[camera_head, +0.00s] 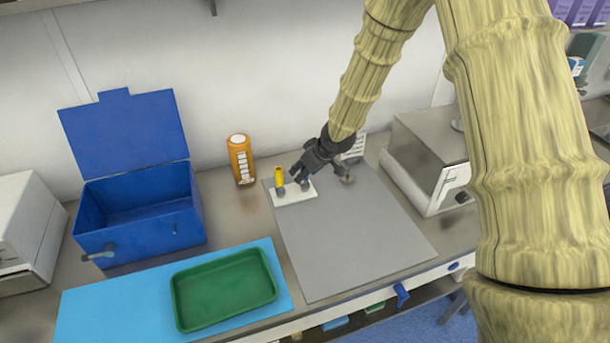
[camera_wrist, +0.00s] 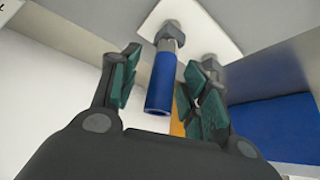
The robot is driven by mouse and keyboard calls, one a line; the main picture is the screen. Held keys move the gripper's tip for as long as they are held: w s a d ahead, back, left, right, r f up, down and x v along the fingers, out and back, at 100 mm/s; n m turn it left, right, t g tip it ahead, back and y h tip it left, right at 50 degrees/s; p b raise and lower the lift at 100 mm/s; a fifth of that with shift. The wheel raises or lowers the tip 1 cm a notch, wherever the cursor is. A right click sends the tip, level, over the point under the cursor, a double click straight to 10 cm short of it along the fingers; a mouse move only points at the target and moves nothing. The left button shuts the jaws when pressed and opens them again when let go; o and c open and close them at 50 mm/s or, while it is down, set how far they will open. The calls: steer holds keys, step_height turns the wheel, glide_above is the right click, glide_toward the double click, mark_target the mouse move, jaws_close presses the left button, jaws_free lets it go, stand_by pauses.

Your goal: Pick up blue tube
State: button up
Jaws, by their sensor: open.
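The blue tube (camera_wrist: 159,84) shows in the wrist view, held at one end in a grey holder on a white rack (camera_wrist: 227,28). My gripper (camera_wrist: 163,90) is open, with one finger on each side of the tube. Gaps show between the tube and both fingers. In the head view, my gripper (camera_head: 302,173) is low over the right part of the white rack (camera_head: 295,195), and the blue tube is mostly hidden by it. A yellow tube (camera_head: 279,176) stands upright at the rack's left end.
The rack stands on a grey mat (camera_head: 350,235), otherwise mostly clear. An orange bottle (camera_head: 241,160) stands behind it to the left. An open blue box (camera_head: 150,228) and a green tray (camera_head: 225,289) are further left. A grey-white machine (camera_head: 428,158) stands right.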

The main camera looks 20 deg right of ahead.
steer(key=shift+s+r, duration=0.15)
steer(key=shift+w+f, duration=0.2)
steer(key=c, duration=0.4)
steer(key=shift+s+r, duration=0.1)
jaws_close()
